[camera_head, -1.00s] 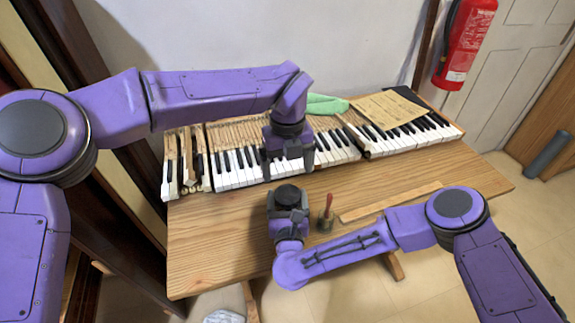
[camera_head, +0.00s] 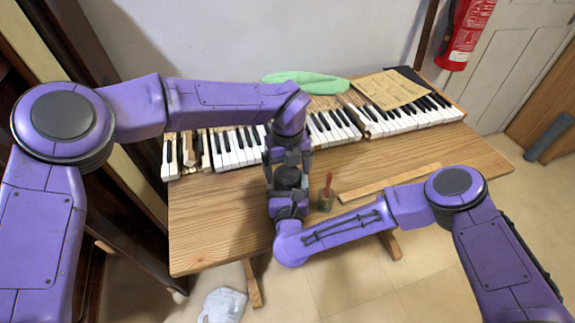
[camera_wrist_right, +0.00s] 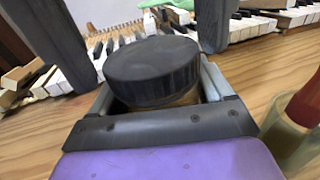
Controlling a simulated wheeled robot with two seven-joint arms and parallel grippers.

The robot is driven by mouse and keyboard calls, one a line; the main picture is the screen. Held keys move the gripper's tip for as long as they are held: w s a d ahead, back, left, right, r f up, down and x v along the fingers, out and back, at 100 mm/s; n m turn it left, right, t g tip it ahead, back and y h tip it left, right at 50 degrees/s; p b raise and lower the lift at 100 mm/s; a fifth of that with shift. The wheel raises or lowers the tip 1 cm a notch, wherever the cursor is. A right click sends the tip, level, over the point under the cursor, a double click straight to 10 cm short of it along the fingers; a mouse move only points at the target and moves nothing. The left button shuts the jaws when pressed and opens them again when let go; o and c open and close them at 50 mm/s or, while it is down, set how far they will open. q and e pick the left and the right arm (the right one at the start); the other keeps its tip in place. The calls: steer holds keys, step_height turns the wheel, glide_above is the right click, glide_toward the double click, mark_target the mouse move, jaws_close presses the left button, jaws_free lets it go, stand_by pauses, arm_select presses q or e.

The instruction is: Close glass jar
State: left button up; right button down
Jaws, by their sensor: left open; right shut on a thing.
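A jar with a round black lid (camera_wrist_right: 152,70) sits between the fingers of my right gripper (camera_wrist_right: 155,98), which is shut on the jar. A narrow brownish strip of the jar's body (camera_wrist_right: 188,98) shows under the lid; most of it is hidden. The lid rests on top, but I cannot tell how tight it is. In the head view my right gripper (camera_head: 288,193) holds it above the table. My left gripper (camera_head: 287,170) is open from above, with one dark finger on each side of the lid (camera_head: 287,178). In the wrist view, gaps show between those fingers and the lid.
A small container with a red-handled tool (camera_head: 326,192) stands close to the right gripper. A wooden strip (camera_head: 390,184) lies on the table (camera_head: 215,225). Piano keys (camera_head: 235,147), a green cloth (camera_head: 305,82) and a paper sheet (camera_head: 391,89) are behind. The table's left front is clear.

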arm_select(q)
steer(key=c, duration=1.1)
steer(key=m, duration=0.6)
steer(key=shift+m, duration=0.3)
steer(key=m, duration=0.5)
steer(key=o, duration=1.3)
steer(key=shift+c, duration=0.2)
step_height(320, 180, up, 12)
arm_select(e)
jaws_free()
